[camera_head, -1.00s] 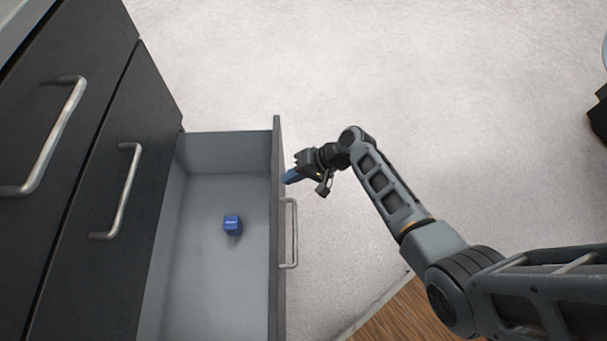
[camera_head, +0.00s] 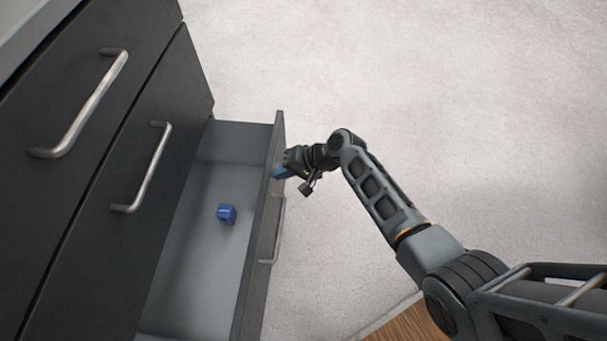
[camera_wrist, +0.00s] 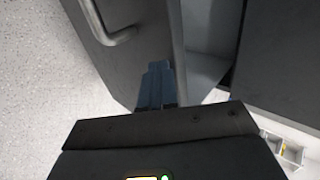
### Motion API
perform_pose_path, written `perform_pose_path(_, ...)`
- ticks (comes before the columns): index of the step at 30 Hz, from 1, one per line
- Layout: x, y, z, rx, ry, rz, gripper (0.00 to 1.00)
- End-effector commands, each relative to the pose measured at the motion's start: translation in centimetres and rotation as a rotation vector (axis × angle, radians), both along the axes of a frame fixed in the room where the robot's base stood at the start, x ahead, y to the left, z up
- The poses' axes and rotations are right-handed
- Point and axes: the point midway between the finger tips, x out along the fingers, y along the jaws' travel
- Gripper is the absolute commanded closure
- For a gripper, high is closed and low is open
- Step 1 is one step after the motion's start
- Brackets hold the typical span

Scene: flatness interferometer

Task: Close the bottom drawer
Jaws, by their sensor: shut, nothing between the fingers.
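The bottom drawer (camera_head: 259,232) of a dark cabinet is pulled out, with a grey inside and a silver handle (camera_head: 277,240) on its front. A small blue box (camera_head: 227,214) lies on the drawer floor. My gripper (camera_head: 280,173) is shut and empty, with its blue fingertips at the outer face of the drawer front, beyond the handle toward the drawer's far end. In the wrist view the blue fingers (camera_wrist: 156,85) reach the dark drawer front (camera_wrist: 120,60), close to its top edge. I cannot tell for certain whether they touch it.
Two higher drawer fronts of the cabinet, with silver handles (camera_head: 145,170) (camera_head: 85,105), are shut. Pale floor (camera_head: 420,90) lies open to the right of the drawer. A wooden surface (camera_head: 415,322) shows at the bottom, under my arm.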

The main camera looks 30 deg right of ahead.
Motion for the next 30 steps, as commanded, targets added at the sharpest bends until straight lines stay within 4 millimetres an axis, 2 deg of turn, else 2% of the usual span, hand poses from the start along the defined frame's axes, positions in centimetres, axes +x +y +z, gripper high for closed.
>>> perform_pose_path(1,0.9,1.4,-0.3,-0.001,-0.002,0.008,1.0)
perform_pose_path(9,5.4,7.5,-0.4,-0.001,-0.003,0.007,1.0)
perform_pose_path(18,9.7,13.5,-0.4,0.0,-0.002,0.004,1.0)
perform_pose_path(24,11.6,16.1,-0.3,-0.001,-0.001,0.003,1.0)
perform_pose_path(30,12.6,17.4,-0.2,0.0,-0.001,0.001,1.0)
